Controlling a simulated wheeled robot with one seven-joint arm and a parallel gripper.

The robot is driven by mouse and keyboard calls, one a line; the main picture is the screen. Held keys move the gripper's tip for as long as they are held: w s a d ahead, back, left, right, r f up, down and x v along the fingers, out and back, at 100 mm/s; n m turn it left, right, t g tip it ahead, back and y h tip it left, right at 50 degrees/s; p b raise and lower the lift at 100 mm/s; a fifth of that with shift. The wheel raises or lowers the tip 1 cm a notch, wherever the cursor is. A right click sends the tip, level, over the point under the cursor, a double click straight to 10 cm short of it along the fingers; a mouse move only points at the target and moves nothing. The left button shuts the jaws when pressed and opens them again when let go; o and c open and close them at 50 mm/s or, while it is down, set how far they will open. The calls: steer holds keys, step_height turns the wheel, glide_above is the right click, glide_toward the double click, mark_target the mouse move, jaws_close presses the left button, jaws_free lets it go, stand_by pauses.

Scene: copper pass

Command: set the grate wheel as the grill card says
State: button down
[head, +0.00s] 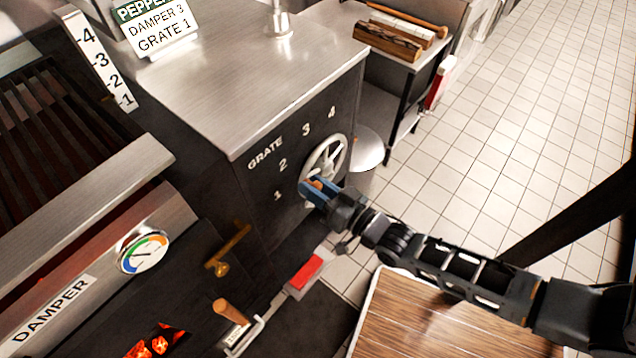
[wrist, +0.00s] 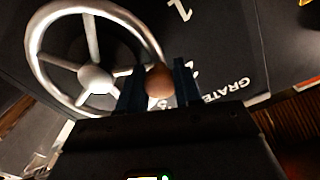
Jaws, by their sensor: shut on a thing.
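The grate wheel (head: 337,148) is a silver spoked hand wheel on the dark side panel marked GRATE, with numbers 1 to 4 around it. In the wrist view the wheel (wrist: 94,78) fills the left, and the knob (wrist: 159,82) sits between my blue fingers. The grill card (head: 155,25) on the steel top reads PEPPER at its cut-off top line, then DAMPER 3, GRATE 1.
A vertical scale (head: 100,62) numbered 1 to 4 stands by the grill bars. A gauge (head: 144,251), a brass lever (head: 229,250) and glowing coals (head: 154,342) are on the front, near the DAMPER label. A wooden board (head: 440,325) lies below my arm. The tiled floor at right is clear.

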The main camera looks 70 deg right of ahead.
steer(key=shift+a+f+n+b, duration=0.25)
steer(key=shift+f+n+b, duration=0.35)
steer(key=shift+f+n, duration=0.5)
steer(key=shift+a+f+n+b, duration=0.1)
steer(key=shift+f+n+b, duration=0.55)
steer(key=shift+n, duration=0.65)
steer(key=c, duration=0.8)
jaws_free()
steer(key=shift+o, duration=0.2)
steer(key=shift+w, duration=0.1)
steer(key=v, duration=0.8)
steer(key=shift+b, duration=0.35)
